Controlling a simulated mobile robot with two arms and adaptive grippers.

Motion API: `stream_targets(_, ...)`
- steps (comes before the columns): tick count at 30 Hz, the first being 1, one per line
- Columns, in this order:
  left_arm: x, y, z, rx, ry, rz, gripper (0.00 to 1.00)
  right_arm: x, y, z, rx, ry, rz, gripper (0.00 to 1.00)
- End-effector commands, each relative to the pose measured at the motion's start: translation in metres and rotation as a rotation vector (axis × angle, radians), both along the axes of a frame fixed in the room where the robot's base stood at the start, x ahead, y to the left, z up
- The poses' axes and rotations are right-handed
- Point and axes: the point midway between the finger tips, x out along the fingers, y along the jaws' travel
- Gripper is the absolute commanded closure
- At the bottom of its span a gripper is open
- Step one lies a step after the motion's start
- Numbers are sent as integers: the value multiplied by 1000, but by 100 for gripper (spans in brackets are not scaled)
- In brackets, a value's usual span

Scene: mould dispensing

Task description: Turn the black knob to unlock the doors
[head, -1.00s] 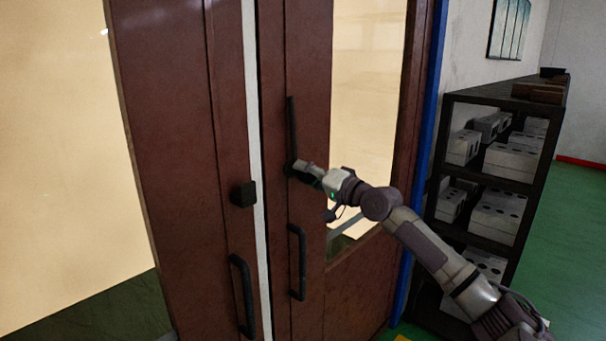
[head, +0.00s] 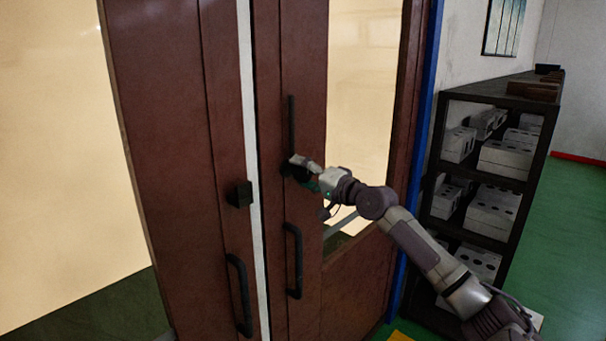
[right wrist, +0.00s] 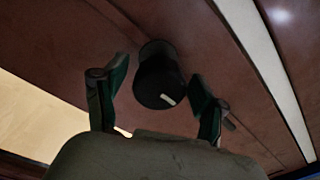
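The black knob (right wrist: 160,78) is a short round cylinder with a white mark on its face, on the reddish-brown right door (head: 300,70). My right gripper (right wrist: 157,75) is open, with one finger on each side of the knob and a narrow gap seeming to show at each. In the head view my right gripper (head: 293,168) is at the door, and it largely hides the knob there. The left door (head: 180,120) stands beside the right one, and the doors look closed. My left gripper is not in view.
Black handles (head: 240,295) are on the doors below the knob's height. A black box (head: 239,194) sits on the left door's edge. A dark shelf (head: 470,232) with grey blocks stands to the right. Green floor (head: 560,240) is clear at far right.

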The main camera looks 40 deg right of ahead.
Motion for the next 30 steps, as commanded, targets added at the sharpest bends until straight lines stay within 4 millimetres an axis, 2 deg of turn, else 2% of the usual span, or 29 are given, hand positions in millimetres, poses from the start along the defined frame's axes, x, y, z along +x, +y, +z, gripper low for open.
stream_targets(8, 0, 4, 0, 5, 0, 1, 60, 0, 0, -2, -1, 3, 0, 28)
stream_targets(14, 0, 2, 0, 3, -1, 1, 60, -13, 0, -4, 0, 5, 2, 28)
stream_targets(30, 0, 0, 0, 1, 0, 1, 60, -103, -8, -6, 3, 3, 1, 28)
